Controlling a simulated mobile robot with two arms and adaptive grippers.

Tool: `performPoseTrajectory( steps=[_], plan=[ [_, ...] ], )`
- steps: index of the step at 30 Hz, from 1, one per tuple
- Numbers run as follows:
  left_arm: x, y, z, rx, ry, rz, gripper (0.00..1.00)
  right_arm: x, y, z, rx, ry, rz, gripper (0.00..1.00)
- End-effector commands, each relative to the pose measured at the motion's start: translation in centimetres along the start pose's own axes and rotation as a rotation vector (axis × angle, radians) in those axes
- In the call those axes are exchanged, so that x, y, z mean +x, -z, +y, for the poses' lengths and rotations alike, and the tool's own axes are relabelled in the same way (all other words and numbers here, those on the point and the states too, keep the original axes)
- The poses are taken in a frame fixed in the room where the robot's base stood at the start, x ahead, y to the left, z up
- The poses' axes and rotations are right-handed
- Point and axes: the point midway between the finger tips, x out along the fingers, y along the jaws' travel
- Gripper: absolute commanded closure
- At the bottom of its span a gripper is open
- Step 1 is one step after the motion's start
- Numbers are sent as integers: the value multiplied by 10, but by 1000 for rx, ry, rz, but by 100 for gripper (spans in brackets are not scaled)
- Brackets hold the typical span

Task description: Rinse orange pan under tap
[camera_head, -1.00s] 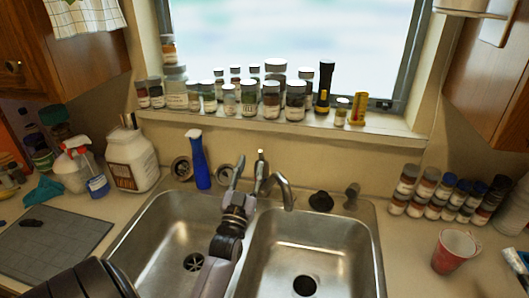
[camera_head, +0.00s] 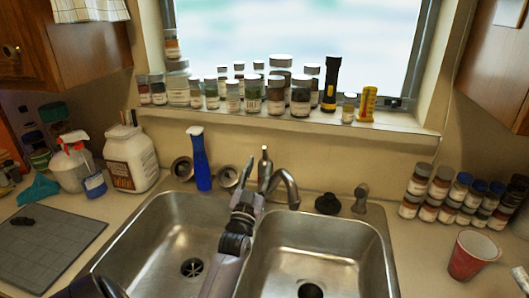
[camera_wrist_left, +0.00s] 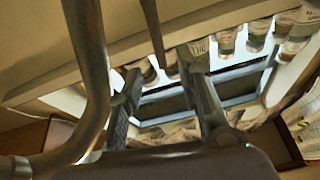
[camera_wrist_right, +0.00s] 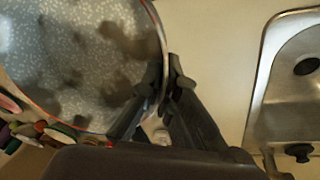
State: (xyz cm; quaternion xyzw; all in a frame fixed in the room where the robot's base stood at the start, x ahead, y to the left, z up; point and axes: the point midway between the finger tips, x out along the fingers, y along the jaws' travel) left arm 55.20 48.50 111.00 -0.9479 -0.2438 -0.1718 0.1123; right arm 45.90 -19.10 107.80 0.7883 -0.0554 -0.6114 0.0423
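The tap (camera_head: 289,187) stands behind the double sink (camera_head: 318,232), with an upright lever (camera_head: 264,168) at its base. My left gripper (camera_head: 247,196) is just in front of the lever. In the left wrist view its fingers (camera_wrist_left: 165,100) are apart, with the curved spout (camera_wrist_left: 92,75) to their left and a dark rod (camera_wrist_left: 154,35) beyond them. No water shows. The pan (camera_wrist_right: 85,60), with a grey speckled inside and orange rim, shows only in the right wrist view. My right gripper (camera_wrist_right: 168,85) is shut on its rim. The pan's outer side is hidden.
Jars (camera_head: 253,94) and a black flashlight (camera_head: 330,84) line the sill above the tap. A blue bottle (camera_head: 200,162) stands behind the left basin. A red cup (camera_head: 471,255) and stacked spice jars (camera_head: 440,190) are on the right counter. Both basins look empty.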

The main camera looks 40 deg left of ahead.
Motion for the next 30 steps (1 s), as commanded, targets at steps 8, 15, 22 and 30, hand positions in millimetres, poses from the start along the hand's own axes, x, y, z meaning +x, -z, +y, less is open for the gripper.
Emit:
performPoseTrajectory(
  steps=[8,15,22,30],
  plan=[
    [52,0,0,-2,0,2,67,9,-2,-1,0,0,3,100],
    [73,0,0,-1,0,0,67,12,-3,-2,0,0,3,100],
    [75,0,0,-1,-1,-1,67,12,-3,-2,0,0,3,100],
    [75,0,0,-1,0,-1,79,12,-2,-2,0,0,3,100]
  ],
)
